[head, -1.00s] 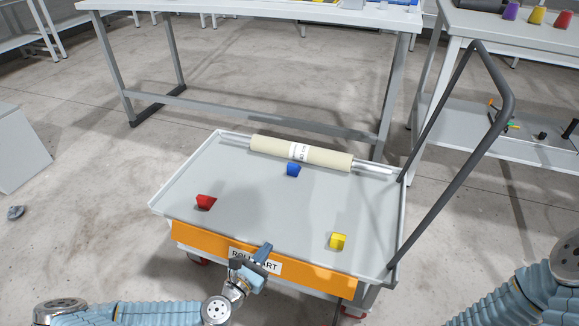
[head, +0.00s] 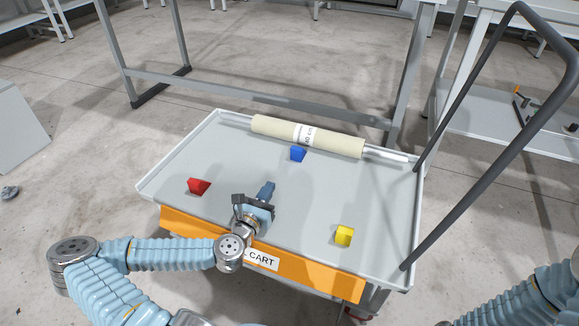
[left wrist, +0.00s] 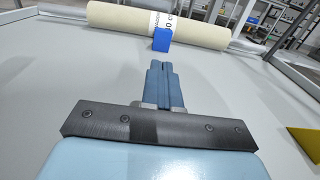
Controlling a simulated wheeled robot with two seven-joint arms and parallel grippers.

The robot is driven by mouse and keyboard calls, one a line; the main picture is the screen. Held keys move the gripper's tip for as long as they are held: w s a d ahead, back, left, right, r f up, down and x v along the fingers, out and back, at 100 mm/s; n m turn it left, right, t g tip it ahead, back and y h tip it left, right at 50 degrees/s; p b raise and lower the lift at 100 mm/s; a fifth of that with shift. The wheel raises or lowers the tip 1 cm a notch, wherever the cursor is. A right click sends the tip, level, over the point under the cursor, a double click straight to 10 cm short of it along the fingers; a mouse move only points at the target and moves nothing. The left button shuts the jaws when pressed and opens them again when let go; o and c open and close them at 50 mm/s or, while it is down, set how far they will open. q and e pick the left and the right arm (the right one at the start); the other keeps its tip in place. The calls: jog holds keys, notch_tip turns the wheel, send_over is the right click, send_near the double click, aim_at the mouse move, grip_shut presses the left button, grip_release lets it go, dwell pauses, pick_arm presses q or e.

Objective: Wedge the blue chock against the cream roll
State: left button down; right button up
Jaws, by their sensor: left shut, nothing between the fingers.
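The cream roll (head: 340,142) lies along the far edge of the grey cart tray, with a white label around its middle. The blue chock (head: 298,153) sits on the tray at the roll's near side, close to the label. In the left wrist view the chock (left wrist: 162,40) overlaps the roll (left wrist: 115,20); I cannot tell whether they touch. My left gripper (head: 267,190) is shut and empty over the near middle of the tray, short of the chock. In the left wrist view its fingertips (left wrist: 158,66) point toward the chock. My right gripper is out of view.
A red chock (head: 198,187) lies on the tray's left, and a yellow chock (head: 344,235) at its near right. The cart's dark handle (head: 490,140) rises on the right. The tray's middle (head: 320,195) is clear.

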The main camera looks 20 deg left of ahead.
aim_at(293, 149)
pick_arm(q)
jog(key=w+b, duration=0.1)
jog(key=b, duration=0.1)
jog(key=w+b, duration=0.1)
jog(key=b, duration=0.2)
jog(key=w+b, duration=0.1)
jog(key=b, duration=0.2)
jog(key=shift+w+f, duration=0.25)
jog(key=shift+w, duration=0.15)
jog(key=w, duration=0.3)
jog(key=w+b, duration=0.1)
jog(key=w, duration=0.7)
jog(key=shift+a+r, duration=0.25)
jog(key=shift+a, duration=0.15)
jog(key=shift+w+b, duration=0.3)
jog(key=shift+w, duration=0.25)
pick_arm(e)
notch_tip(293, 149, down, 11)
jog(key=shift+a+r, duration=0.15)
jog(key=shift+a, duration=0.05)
pick_arm(q)
jog(key=shift+w, duration=0.1)
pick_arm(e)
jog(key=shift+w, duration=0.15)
